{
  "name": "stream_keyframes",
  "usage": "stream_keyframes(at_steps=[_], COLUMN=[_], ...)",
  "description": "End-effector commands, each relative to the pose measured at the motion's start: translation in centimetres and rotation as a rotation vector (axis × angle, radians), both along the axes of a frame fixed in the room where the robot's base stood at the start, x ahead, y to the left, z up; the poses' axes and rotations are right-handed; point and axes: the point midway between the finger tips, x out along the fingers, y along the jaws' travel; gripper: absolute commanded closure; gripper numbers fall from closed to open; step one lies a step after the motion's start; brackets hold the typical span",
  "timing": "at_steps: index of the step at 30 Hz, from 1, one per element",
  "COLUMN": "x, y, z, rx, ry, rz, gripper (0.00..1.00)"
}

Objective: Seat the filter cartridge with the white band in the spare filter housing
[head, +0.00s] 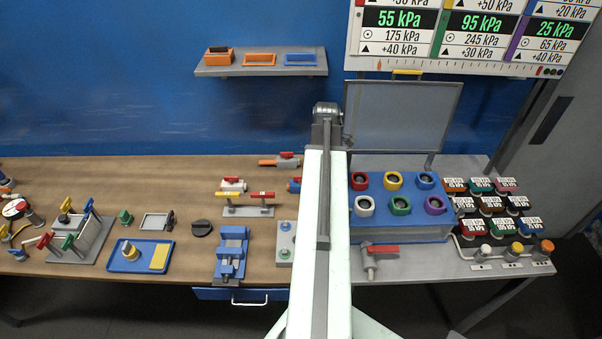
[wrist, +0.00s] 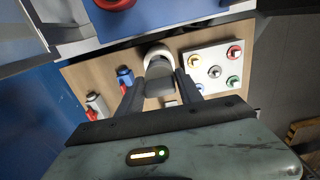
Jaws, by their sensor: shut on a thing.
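My gripper (wrist: 160,78) shows in the wrist view, its two dark fingers shut on a grey piece with a white rounded band (wrist: 157,50), which looks like the filter cartridge. The held piece is over the wooden bench, close to the edge of the blue block. In the head view my arm hides the gripper and this piece. I cannot tell for certain which fitting is the spare filter housing. A grey fitting with a red handle (head: 371,261) stands on the grey bench, just right of my arm.
A blue block (head: 400,233) carries several coloured rings. Capped cylinders, white (head: 483,252), yellow (head: 514,251) and orange (head: 543,249), stand at the bench's right end. A plate with coloured knobs (wrist: 215,70) lies beside the held piece. A blue vise (head: 231,253) stands left of my arm.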

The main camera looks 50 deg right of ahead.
Motion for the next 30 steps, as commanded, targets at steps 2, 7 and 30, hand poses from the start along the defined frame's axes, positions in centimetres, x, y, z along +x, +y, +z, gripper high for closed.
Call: stream_keyframes(at_steps=[2,7,30], x=[0.3,0.6,0.2], y=[0.2,0.3,0.1], z=[-0.9,-0.7,-5.7], rx=[0.0,0.0,0.0], ry=[0.0,0.0,0.0], rz=[0.007,0.012,0.003], gripper=[1.0,1.0,1.0])
